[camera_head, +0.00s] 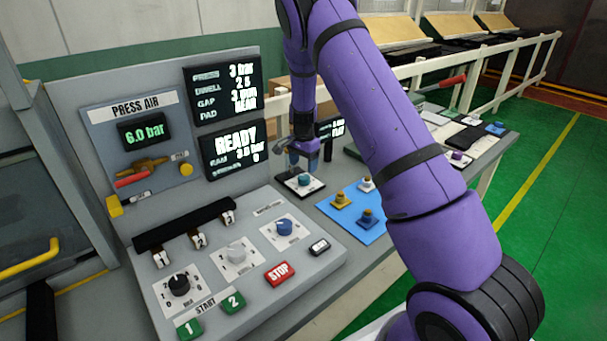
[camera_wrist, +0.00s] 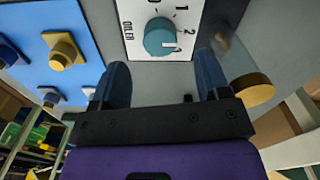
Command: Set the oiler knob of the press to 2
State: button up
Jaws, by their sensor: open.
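The oiler knob (camera_wrist: 159,38) is a round teal knob on a white dial plate (camera_wrist: 137,48) marked OILER, with 0, 1 and 2 legible. A pale mark shows at the knob's lower right side, below the 2; I cannot tell its exact setting. In the head view the knob (camera_head: 305,180) sits on a small black-edged box right of the press panel. My gripper (camera_wrist: 163,68) is open and empty, its two blue fingers apart, one on either side of the knob in the picture, not gripping it. In the head view my gripper (camera_head: 304,160) is just above the box.
A blue board (camera_head: 345,226) with yellow and blue knobs lies right of the oiler box. The press panel (camera_head: 215,262) with dials, START buttons and a red STOP button (camera_head: 280,273) stands left. A black screen (camera_head: 331,127) is close behind my gripper.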

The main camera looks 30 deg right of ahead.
jog(key=shift+r, duration=2.35)
notch_tip(320, 180, up, 14)
jog(key=n+t+y, duration=0.1)
jog(key=n, duration=0.2)
send_over(303, 177)
jog(key=s+a, duration=0.3)
jog(key=s, duration=0.5)
jog(key=s+a+r+n+t, duration=0.1)
jog(key=s+a+r+n, duration=0.2)
jog(key=s+r, duration=0.7)
jog(key=s+a+r+n+t, duration=0.1)
jog(key=s+n, duration=0.1)
jog(key=s, duration=0.6)
jog(key=s+a+r+n+t, duration=0.1)
jog(key=s+r+n, duration=0.1)
jog(key=s, duration=0.7)
jog(key=s+a+r+n+t+h, duration=0.1)
jog(key=s+a+n, duration=0.1)
jog(key=s, duration=0.6)
jog(key=shift+s+r+n, duration=0.15)
jog(key=shift+r+n, duration=0.2)
jog(key=shift+n, duration=0.45)
jog(key=shift+a, duration=0.1)
